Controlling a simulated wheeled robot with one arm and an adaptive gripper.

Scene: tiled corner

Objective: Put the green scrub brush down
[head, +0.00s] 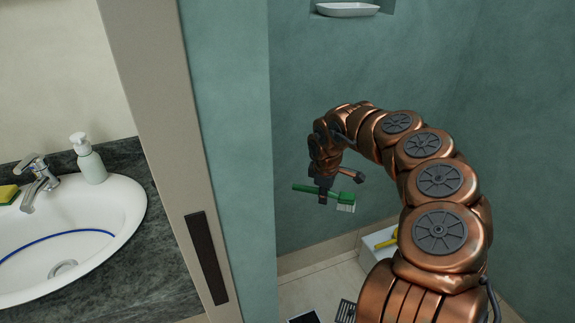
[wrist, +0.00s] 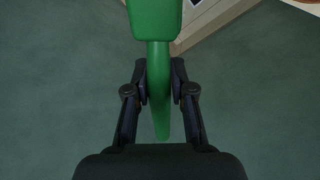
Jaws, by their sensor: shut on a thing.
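The green scrub brush (head: 306,188) has a long green handle and a head with pale bristles pointing down. My gripper (head: 325,190) is shut on its handle and holds it in the air in front of the teal wall, above the floor. In the wrist view the brush (wrist: 155,20) runs upward between the two dark fingers of my gripper (wrist: 160,88), its wide head cut off by the top edge. The fingers press on the handle from both sides.
A small niche higher up holds a white dish (head: 347,9). A wall edge (head: 228,150) separates this corner from the sink (head: 125,205), faucet (head: 40,185) and soap bottle (head: 89,162) at left.

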